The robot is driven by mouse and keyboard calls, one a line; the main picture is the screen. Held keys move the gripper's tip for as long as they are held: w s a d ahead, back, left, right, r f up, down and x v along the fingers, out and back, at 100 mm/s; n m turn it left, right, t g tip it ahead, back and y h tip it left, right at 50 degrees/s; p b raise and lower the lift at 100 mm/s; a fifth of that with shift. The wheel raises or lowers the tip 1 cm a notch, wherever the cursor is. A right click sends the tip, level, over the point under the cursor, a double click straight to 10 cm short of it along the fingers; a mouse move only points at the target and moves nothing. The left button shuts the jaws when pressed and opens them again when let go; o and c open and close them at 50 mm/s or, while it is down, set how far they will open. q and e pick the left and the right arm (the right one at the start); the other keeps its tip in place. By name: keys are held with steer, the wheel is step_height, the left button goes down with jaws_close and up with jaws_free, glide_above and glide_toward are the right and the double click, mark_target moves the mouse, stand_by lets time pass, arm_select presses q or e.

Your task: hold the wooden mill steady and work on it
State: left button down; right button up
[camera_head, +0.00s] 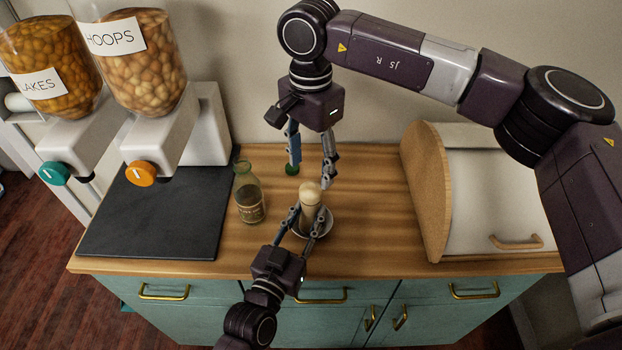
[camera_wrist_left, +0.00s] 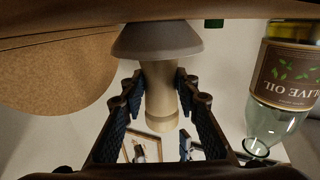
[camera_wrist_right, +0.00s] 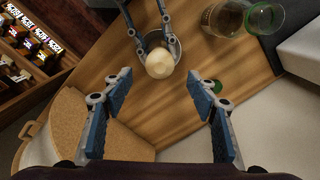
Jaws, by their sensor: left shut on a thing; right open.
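My left gripper (camera_head: 309,213) is shut around the mill's body from the front. My right gripper (camera_head: 311,173) points down, open and empty, above and behind the mill. In the right wrist view the mill's rounded top (camera_wrist_right: 159,63) lies between and beyond the open fingers (camera_wrist_right: 160,78).
An olive oil bottle (camera_head: 250,203) stands close left of the mill. A small green object (camera_head: 291,169) is behind it, partly hidden. A dark mat (camera_head: 155,225) and dispensers (camera_head: 145,60) are left. A bread box (camera_head: 490,195) is right, with clear counter between.

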mark_target(311, 186)
arm_select(q)
steer(key=shift+f, duration=0.1)
arm_select(e)
step_height(311, 186, up, 6)
steer(key=shift+f, duration=0.1)
arm_select(q)
steer(key=c, duration=1.4)
jaws_free()
